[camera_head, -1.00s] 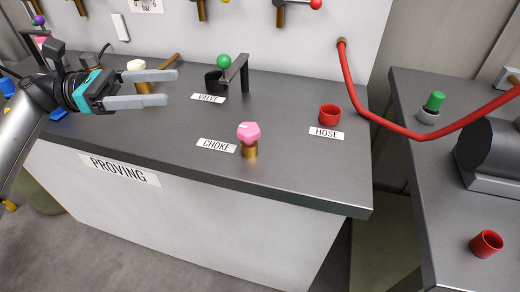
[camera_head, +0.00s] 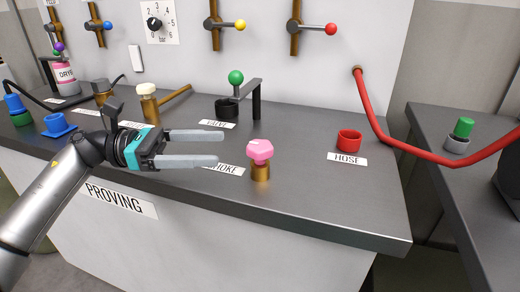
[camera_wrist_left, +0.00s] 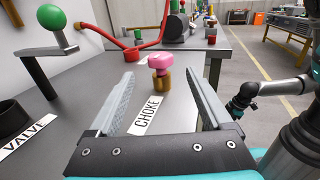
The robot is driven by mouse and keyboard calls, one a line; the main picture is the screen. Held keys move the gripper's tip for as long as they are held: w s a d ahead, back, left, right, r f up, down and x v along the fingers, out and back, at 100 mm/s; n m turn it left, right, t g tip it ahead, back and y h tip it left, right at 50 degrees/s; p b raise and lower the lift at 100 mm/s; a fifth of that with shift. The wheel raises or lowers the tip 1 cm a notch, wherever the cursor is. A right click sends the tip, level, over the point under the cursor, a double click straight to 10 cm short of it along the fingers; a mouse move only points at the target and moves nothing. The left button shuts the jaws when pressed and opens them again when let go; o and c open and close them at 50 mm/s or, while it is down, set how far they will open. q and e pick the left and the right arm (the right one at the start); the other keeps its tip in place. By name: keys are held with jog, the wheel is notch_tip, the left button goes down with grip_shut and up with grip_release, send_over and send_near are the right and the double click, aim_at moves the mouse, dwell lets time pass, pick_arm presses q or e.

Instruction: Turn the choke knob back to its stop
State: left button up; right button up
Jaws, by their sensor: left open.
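The choke knob (camera_head: 260,151) is a pink faceted knob on a brass stem, standing upright on the dark bench top behind the front edge. A white CHOKE label (camera_head: 229,170) lies to its left, partly hidden by my gripper. My left gripper (camera_head: 221,149) is open and empty, its fingers pointing right toward the knob and stopping a little short of it. In the left wrist view the knob (camera_wrist_left: 161,62) stands beyond the fingertips, between the two fingers in the picture.
A black valve with a green-balled lever (camera_head: 236,78) stands behind the knob. A red hose cup (camera_head: 349,141) stands to the right. A red hose (camera_head: 380,125) hangs from the panel toward the right bench. A cream-topped brass fitting (camera_head: 148,100) stands behind my left gripper.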

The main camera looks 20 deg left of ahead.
aim_at(260, 145)
pick_arm(q)
jog(key=x, duration=0.9)
jog(key=shift+b, duration=0.35)
jog(key=shift+w+d, duration=0.1)
jog(key=shift+d, duration=0.15)
pick_arm(e)
jog(key=shift+w+a+r, duration=0.1)
jog(key=shift+w+r, duration=0.05)
jog(key=shift+r, duration=0.35)
jog(key=shift+w+r, duration=0.15)
jog(key=shift+r, duration=0.3)
pick_arm(q)
jog(key=shift+c, duration=0.2)
grip_shut()
pick_arm(e)
jog(key=shift+s+f, duration=0.1)
